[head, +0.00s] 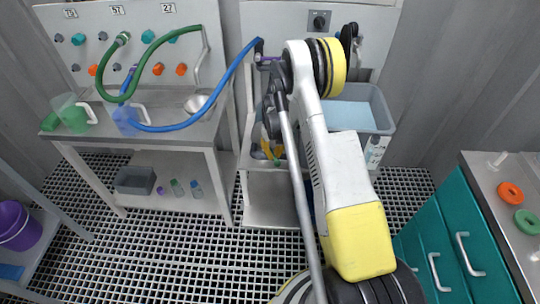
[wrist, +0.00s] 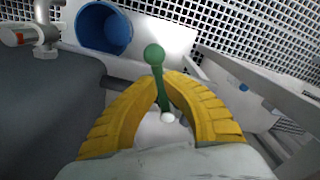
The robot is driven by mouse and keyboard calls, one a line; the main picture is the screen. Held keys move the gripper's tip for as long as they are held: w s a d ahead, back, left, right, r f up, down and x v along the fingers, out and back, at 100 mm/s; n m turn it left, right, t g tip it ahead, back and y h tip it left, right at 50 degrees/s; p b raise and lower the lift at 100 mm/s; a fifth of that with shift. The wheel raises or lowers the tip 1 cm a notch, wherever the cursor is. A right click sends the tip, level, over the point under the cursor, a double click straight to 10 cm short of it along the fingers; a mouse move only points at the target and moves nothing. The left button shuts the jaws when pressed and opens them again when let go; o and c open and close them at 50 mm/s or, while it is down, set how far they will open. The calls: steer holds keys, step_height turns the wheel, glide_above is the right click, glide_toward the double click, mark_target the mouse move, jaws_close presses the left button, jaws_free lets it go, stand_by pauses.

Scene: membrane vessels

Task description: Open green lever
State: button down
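The green lever (wrist: 162,88) shows in the wrist view with a round green ball on its end and a pale round spot at its lower end. My gripper (wrist: 161,78) has two curved yellow fingers, one on each side of the lever's shaft. Their tips are drawn close together against the shaft, just below the ball. In the head view my arm reaches toward the back middle bench, where small yellow and green parts show low beside the arm. My arm hides much of that spot, and the lever's mount is not clear.
A blue round container (wrist: 104,28) is near the lever in the wrist view. In the head view, a grey bin (head: 362,110) stands right of my arm. A blue hose (head: 228,78) and green hose (head: 118,70) hang at the left bench. Teal drawers (head: 455,245) stand at right.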

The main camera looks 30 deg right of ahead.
steer(key=w+d+n, duration=0.2)
steer(key=d+n, duration=0.4)
steer(key=n, duration=0.6)
steer(key=shift+w+n, duration=0.25)
steer(key=shift+n, duration=0.15)
stand_by(0.3)
steer(key=c, duration=1.4)
jaws_free()
steer(key=shift+w+f, duration=0.1)
steer(key=shift+f, duration=0.05)
steer(key=shift+c, duration=0.2)
step_height(320, 180, up, 12)
